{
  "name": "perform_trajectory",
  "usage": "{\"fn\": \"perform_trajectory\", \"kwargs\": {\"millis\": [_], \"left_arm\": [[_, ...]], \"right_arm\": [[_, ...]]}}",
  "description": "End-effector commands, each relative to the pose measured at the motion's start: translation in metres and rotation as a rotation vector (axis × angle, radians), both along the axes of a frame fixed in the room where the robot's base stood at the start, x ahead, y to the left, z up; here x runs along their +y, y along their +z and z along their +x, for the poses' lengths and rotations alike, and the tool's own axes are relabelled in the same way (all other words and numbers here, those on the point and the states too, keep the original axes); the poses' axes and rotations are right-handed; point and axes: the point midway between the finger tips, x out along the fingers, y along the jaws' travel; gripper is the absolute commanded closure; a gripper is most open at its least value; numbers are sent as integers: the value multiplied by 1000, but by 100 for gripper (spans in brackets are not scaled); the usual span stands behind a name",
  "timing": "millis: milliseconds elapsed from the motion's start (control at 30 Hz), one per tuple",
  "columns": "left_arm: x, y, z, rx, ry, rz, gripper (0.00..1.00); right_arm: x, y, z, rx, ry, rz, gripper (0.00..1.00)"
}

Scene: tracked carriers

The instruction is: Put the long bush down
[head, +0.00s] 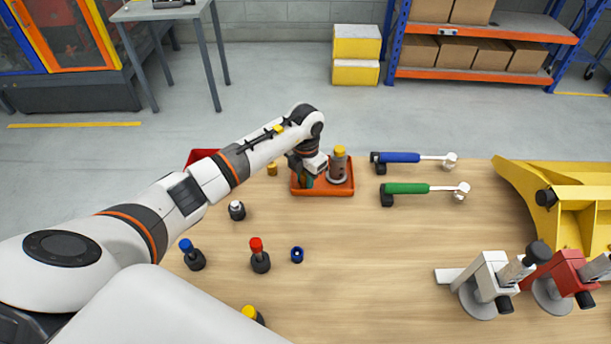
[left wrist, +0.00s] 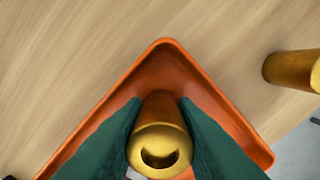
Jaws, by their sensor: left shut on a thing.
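My left gripper (head: 306,182) is over the left part of the orange tray (head: 322,191). In the left wrist view its green fingers (left wrist: 160,135) are shut on a hollow brass bush, the long bush (left wrist: 160,145), seen end-on with its bore towards the camera. The bush is inside the outline of the tray, which also shows in the left wrist view (left wrist: 165,62). Whether its lower end touches the tray floor cannot be told. In the head view the bush is hidden by the gripper. My right gripper is not in view.
A grey part with a yellow top (head: 339,165) stands in the tray's right half. Another brass bush (head: 272,169) stands on the table left of the tray. Blue (head: 400,157) and green (head: 408,188) handled tools lie to the right. The table's front middle is mostly clear.

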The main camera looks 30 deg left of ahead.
Motion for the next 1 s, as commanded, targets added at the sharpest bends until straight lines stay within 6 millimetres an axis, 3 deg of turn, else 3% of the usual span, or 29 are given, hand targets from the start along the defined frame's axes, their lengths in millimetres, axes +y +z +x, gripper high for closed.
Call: {"fn": "perform_trajectory", "kwargs": {"millis": [133, 167, 267, 667, 1000], "left_arm": [[0, -4, 0, 0, 0, 1, 98], [0, -3, 0, 0, 0, 1, 70], [0, -2, 0, 0, 0, 1, 53], [0, 5, 1, -2, 0, 0, 53], [1, 71, 1, -7, -1, 1, 53]], "right_arm": [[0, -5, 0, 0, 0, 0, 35], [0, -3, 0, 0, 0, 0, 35], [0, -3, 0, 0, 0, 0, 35], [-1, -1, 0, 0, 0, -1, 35], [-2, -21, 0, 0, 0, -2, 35]]}}
